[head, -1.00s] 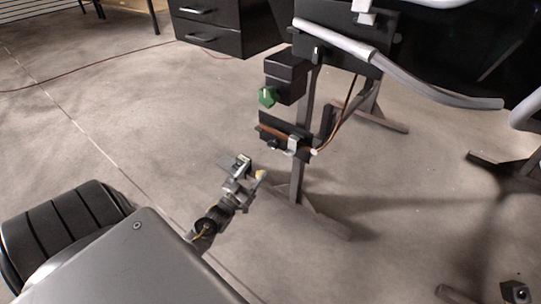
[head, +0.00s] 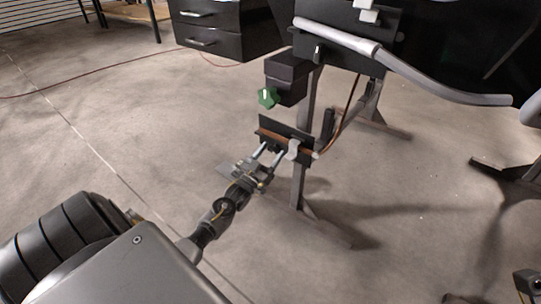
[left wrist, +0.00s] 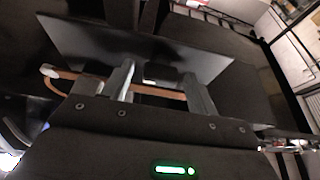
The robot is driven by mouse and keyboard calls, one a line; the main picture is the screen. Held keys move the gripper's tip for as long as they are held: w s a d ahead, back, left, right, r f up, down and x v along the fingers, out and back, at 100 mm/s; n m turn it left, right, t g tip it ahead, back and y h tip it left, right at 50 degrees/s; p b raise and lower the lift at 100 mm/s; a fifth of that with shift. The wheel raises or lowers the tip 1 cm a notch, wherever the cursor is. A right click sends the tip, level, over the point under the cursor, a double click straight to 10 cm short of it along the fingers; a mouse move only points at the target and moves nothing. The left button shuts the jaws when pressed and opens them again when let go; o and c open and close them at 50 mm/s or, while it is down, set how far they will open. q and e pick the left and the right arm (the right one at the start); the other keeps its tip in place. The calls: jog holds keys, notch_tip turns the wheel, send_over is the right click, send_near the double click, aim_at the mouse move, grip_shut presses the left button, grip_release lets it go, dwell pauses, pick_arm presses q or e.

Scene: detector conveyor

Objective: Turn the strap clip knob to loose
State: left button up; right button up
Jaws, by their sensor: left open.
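A black plate (head: 285,131) on the stand carries a copper-coloured strap (head: 272,134) along its front. A light grey clip (head: 293,150) sits over the strap near its right end. My left gripper (head: 268,154) is open, with its two fingers pointing at the plate just left of the clip. In the left wrist view both fingers (left wrist: 158,75) reach up to the black plate (left wrist: 80,45), with the copper strap (left wrist: 155,91) passing behind them. I cannot make out a separate clip knob or its setting. Contact cannot be told.
A black box (head: 288,72) with a green knob (head: 267,97) hangs above the plate. A grey tube (head: 440,92) runs along the conveyor at upper right. A black drawer cabinet (head: 215,30) stands behind.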

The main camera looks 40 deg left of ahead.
pick_arm(q)
jog(key=c, duration=1)
